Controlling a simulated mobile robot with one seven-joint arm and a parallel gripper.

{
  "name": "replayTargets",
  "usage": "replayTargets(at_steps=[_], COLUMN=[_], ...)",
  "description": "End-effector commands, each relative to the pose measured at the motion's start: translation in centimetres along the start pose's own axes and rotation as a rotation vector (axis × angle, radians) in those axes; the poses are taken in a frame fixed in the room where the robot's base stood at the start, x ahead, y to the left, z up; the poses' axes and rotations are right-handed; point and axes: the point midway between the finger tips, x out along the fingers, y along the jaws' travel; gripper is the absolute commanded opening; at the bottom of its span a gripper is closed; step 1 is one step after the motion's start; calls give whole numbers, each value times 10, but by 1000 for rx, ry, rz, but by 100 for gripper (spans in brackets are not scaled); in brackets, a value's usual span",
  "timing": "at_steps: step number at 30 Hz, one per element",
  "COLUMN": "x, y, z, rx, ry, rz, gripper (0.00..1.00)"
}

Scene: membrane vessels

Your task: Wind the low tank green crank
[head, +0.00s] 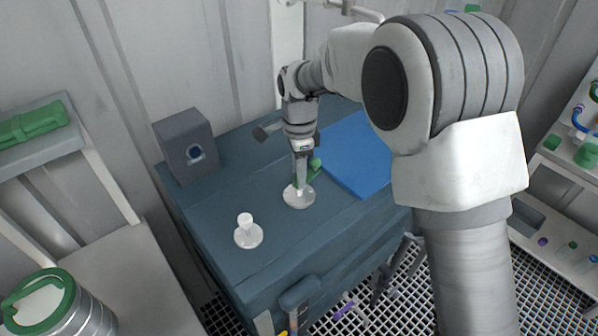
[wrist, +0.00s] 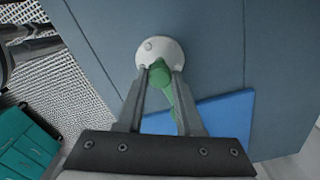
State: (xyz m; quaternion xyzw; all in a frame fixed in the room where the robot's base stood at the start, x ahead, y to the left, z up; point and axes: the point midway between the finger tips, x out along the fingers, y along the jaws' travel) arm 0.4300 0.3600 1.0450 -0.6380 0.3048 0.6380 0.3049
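The green crank (head: 313,168) sits on a white round base (head: 298,197) on top of a low blue-grey cabinet (head: 215,220). In the wrist view the green crank (wrist: 159,75) has its rounded end near the white disc (wrist: 160,52), and its arm runs down to the right between my fingers. My gripper (head: 301,182) points down at the crank, with its fingertips close to the disc. In the wrist view the two fingers (wrist: 160,77) stand on either side of the crank's rounded end. I cannot tell whether they press on it. Part of the crank is hidden behind the fingers.
A white knob on a disc (head: 247,235) stands nearby on the cabinet. A blue panel (head: 357,155) lies to the right, and a grey box (head: 187,148) stands at the back left. A metal drum with a green ring (head: 42,300) is at lower left.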

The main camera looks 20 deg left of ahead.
Motion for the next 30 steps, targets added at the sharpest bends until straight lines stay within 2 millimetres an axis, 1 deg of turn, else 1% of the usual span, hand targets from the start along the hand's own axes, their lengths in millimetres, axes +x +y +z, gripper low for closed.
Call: replayTargets(at_steps=[1, 5, 30], x=[0, 0, -1], y=[0, 0, 0], z=[0, 0, 0], rx=[0, 0, 0], ry=[0, 0, 0], rz=[0, 0, 0], gripper=[24, 1, 0])
